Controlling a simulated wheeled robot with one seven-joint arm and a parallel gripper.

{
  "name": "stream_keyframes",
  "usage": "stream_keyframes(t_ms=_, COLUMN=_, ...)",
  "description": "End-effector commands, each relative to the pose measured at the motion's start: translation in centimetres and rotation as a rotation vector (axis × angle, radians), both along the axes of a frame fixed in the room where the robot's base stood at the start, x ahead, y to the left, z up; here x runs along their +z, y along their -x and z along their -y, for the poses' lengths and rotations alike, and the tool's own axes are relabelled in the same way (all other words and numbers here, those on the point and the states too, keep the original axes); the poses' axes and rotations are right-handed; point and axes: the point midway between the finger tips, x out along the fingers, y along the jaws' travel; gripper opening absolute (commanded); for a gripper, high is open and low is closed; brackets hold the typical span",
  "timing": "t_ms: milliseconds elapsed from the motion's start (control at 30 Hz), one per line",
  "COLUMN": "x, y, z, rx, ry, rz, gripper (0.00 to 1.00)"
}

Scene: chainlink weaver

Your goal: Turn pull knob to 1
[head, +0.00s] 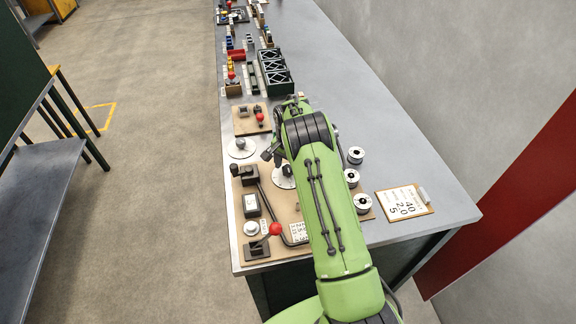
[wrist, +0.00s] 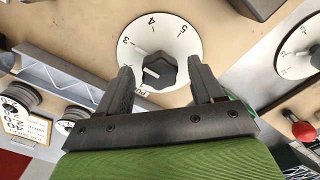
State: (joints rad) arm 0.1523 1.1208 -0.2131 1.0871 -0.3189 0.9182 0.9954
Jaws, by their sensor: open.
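The pull knob (wrist: 160,71) is black and lobed, in the middle of a white numbered dial (wrist: 182,38). The numbers 3, 4 and 5 show along the dial's upper side, and a partly hidden PULL label shows below. My gripper (wrist: 162,76) is open, with one finger on each side of the knob and visible gaps between. The fingers cover parts of the dial, and the 1 cannot be made out. In the head view my arm partly hides the dial (head: 281,182).
The tan board (head: 275,211) also carries a red-balled lever (head: 275,229) and a black block (head: 251,205). Another white dial (head: 241,149) lies just beyond it. The wall side of the bench is clear.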

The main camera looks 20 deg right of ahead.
Motion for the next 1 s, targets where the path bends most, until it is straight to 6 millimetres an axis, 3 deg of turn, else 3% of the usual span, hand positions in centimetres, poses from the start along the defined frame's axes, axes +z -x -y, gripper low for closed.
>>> stream_keyframes(t_ms=167, x=0.04, y=-0.01, z=0.00, rx=0.000, ry=0.000, rz=0.000, gripper=0.64)
stream_keyframes(t_ms=500, x=0.07, y=-0.02, z=0.00, rx=0.000, ry=-0.001, rz=0.001, gripper=0.12)
stream_keyframes(t_ms=1000, x=-0.01, y=-0.06, z=0.00, rx=0.139, ry=0.000, rz=0.002, gripper=0.11)
